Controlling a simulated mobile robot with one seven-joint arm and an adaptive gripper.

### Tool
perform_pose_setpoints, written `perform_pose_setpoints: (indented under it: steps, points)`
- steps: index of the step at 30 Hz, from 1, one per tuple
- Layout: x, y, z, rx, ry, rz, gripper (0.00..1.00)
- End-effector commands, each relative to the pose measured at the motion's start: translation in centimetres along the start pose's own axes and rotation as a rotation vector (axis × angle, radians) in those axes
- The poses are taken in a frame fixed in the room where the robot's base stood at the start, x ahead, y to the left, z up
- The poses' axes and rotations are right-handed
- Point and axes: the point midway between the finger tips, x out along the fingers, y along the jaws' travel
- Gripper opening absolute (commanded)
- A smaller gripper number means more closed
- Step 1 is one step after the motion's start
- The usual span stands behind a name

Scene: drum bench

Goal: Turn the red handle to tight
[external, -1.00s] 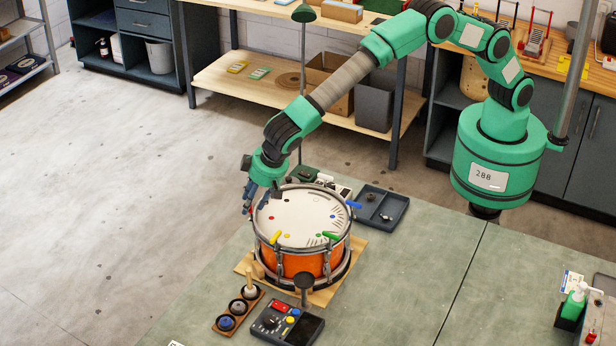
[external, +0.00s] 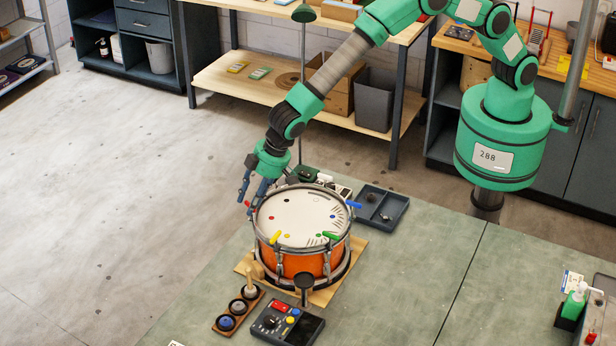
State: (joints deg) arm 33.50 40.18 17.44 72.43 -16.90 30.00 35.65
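The orange drum (external: 298,262) stands on a wooden board, with coloured handles around its rim. The red handle (external: 249,207) shows as a small bit of red at the drum's left rim, mostly hidden by my fingers. My gripper (external: 247,202) is at that left rim, pointing down. Its dark blue fingers are spread apart, close around or just above the red handle; I cannot tell whether they touch it. The marks on the drumhead (external: 300,215) are too small to read.
A yellow handle (external: 275,237), a green handle (external: 329,236) and a blue handle (external: 354,205) stick out at the rim. A dark tray (external: 383,208) lies behind right.

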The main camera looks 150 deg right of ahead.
Motion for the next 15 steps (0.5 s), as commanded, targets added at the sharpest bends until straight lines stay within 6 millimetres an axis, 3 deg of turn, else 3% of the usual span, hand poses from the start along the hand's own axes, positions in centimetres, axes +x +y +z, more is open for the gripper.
perform_pose_setpoints:
  steps: [15]
  points:
    - [0.1, 0.31, 0.19, -0.209, -0.008, -0.084, 0.35]
